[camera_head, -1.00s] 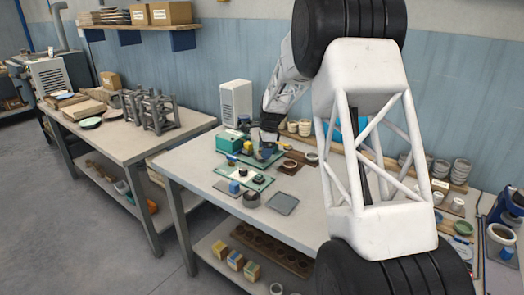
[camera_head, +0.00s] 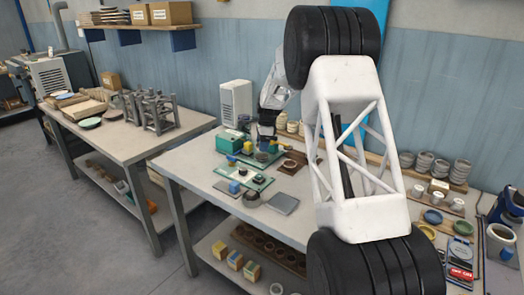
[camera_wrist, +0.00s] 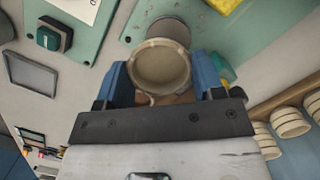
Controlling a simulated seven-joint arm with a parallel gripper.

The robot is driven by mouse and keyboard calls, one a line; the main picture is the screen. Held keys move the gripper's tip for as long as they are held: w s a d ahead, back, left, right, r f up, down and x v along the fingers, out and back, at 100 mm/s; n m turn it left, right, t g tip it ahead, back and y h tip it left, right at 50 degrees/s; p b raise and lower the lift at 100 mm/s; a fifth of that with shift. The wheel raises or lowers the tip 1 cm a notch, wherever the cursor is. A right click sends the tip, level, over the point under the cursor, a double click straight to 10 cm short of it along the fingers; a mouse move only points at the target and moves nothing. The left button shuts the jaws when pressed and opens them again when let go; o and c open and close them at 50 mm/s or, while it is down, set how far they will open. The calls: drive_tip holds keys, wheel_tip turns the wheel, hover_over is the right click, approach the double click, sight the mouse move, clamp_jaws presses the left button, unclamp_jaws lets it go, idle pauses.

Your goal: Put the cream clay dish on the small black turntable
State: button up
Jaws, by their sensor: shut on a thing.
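The cream clay dish (camera_wrist: 160,68) is between the two blue fingers of my gripper (camera_wrist: 164,82) in the wrist view, and the gripper is shut on it. Its round opening faces the wrist camera. A dark grey round disc (camera_wrist: 168,31), which looks like the small turntable, shows just beyond the dish on a teal board and is partly covered by it. In the head view my gripper (camera_head: 266,141) is low over the teal board, with the dark disc (camera_head: 262,157) below it. I cannot tell whether dish and disc touch.
A teal box (camera_head: 229,142) stands left of the gripper. A board with a black knob (camera_head: 258,179), a blue block (camera_head: 234,187) and a grey square plate (camera_head: 283,204) lie nearer the front. Cream cups (camera_wrist: 288,122) stand on a wooden board to the right in the wrist view.

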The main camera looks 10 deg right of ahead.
drive_tip(key=shift+w, duration=0.1)
drive_tip(key=shift+w+f, duration=0.1)
drive_tip(key=shift+w, duration=0.3)
drive_tip(key=shift+f, duration=1.7)
drive_tip(key=shift+f, duration=0.1)
drive_tip(key=o, duration=0.9)
drive_tip(key=r, duration=0.4)
drive_tip(key=d+r, duration=0.1)
drive_tip(key=r, duration=0.7)
drive_tip(key=shift+d, duration=0.4)
drive_tip(key=shift+s, duration=0.1)
